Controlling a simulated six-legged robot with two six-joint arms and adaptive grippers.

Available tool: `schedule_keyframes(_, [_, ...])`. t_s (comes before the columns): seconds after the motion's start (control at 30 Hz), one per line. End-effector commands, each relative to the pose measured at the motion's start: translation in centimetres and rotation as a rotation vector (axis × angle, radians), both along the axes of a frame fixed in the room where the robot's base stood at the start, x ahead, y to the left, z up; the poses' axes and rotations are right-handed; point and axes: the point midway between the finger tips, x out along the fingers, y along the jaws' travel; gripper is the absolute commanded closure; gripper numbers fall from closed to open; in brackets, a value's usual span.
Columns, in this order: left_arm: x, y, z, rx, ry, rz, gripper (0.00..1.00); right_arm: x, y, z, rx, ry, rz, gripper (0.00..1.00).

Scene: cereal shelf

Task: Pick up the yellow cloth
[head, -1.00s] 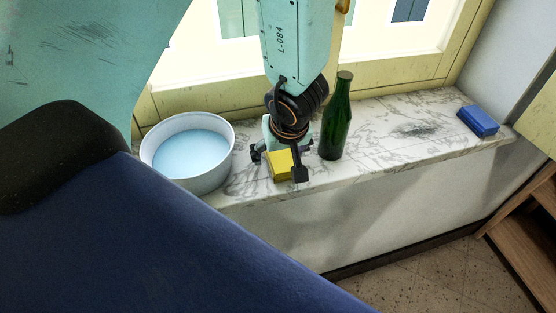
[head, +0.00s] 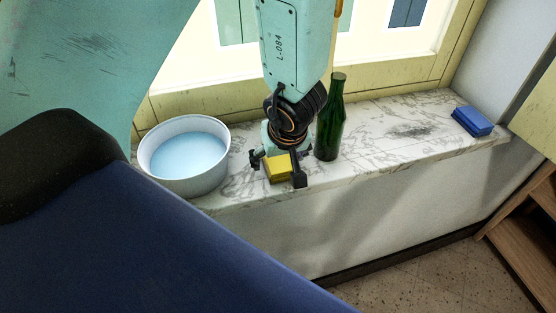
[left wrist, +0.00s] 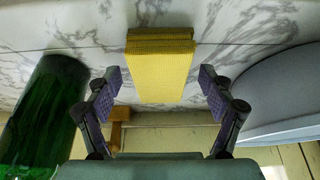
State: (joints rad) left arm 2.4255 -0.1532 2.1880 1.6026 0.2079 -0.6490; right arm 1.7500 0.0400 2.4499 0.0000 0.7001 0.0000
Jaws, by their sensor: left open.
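The yellow cloth (head: 278,168), a small folded block, lies on the marble sill near its front edge. It also shows in the left wrist view (left wrist: 158,72), between the two fingers and apart from both. My left gripper (head: 278,170) is open, with one finger on each side of the cloth in the head view. In the left wrist view my left gripper (left wrist: 160,92) has a clear gap between each pad and the cloth. The gripper body hides the cloth's back part in the head view. My right gripper is not in view.
A green bottle (head: 330,122) stands close to the right of the gripper. A white basin of bluish water (head: 184,182) stands to the left. A folded blue cloth (head: 473,121) lies at the sill's far right.

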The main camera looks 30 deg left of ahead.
Motion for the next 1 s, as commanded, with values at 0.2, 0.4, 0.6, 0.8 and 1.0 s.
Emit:
schedule_keyframes(0.2, [0.01, 0.01, -0.01, -0.001, 0.000, 0.001, 0.22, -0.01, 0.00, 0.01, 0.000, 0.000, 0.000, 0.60])
schedule_keyframes(0.4, [0.00, 0.01, -0.02, -0.001, 0.001, 0.000, 0.39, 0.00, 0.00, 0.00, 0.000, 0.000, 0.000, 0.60])
schedule_keyframes(0.6, [-0.01, 0.01, -0.01, -0.001, 0.001, 0.000, 0.56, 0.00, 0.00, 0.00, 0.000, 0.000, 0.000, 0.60])
schedule_keyframes(0.8, [-0.01, 0.01, -0.01, 0.000, 0.000, 0.000, 0.73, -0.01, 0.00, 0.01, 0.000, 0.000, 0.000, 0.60])
schedule_keyframes(1.0, [0.01, -0.01, -0.02, -0.001, 0.001, 0.000, 0.82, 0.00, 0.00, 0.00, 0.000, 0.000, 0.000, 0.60])
